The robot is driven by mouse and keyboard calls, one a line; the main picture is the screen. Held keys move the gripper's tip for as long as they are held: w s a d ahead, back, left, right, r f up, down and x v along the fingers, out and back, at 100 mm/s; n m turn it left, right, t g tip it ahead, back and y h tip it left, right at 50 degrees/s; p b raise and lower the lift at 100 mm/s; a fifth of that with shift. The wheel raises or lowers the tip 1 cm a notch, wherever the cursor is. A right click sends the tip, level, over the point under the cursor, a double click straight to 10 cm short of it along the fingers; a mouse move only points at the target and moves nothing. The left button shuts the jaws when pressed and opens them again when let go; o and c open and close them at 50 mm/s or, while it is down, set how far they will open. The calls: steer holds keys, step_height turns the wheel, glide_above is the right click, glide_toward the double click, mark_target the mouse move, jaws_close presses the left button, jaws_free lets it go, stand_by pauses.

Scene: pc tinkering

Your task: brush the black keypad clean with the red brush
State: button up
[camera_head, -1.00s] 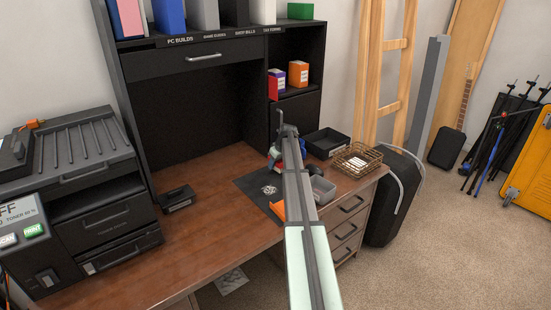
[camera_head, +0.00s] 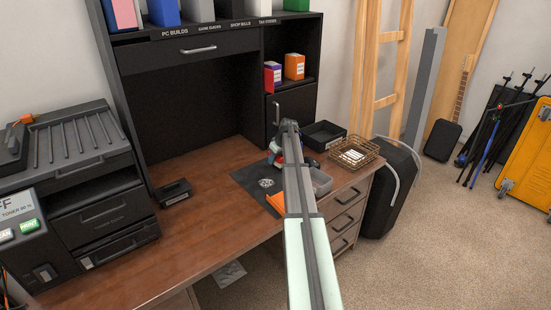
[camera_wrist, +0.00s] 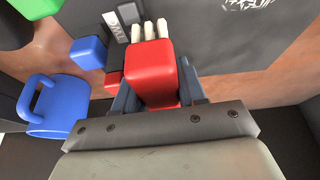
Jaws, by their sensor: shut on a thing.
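My gripper (camera_wrist: 152,88) is shut on the red brush (camera_wrist: 150,72) in the wrist view. The brush's pale bristles point up the picture, over a dark mat (camera_wrist: 220,45). In the head view my forearm hides most of the gripper and brush above the mat (camera_head: 247,178). A black device (camera_head: 174,193) lies on the desk left of the mat; I cannot tell whether it is the keypad.
A blue mug-like thing (camera_wrist: 55,105), a blue block (camera_wrist: 88,52) and a green thing (camera_wrist: 35,8) are close left of the brush. A black tray (camera_head: 324,136) and a wire basket (camera_head: 354,153) stand at the desk's right. The desk's middle (camera_head: 195,225) is clear.

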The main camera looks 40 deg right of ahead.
steer(key=shift+f, duration=0.85)
steer(key=shift+w+r, duration=0.1)
steer(key=shift+w, duration=1.1)
steer(key=shift+s, duration=1.2)
steer(key=shift+w+f, duration=0.2)
steer(key=shift+w, duration=1)
steer(key=shift+s, duration=1.25)
steer(key=shift+w, duration=1.25)
steer(key=shift+s+r, duration=0.15)
steer(key=shift+s, duration=1.05)
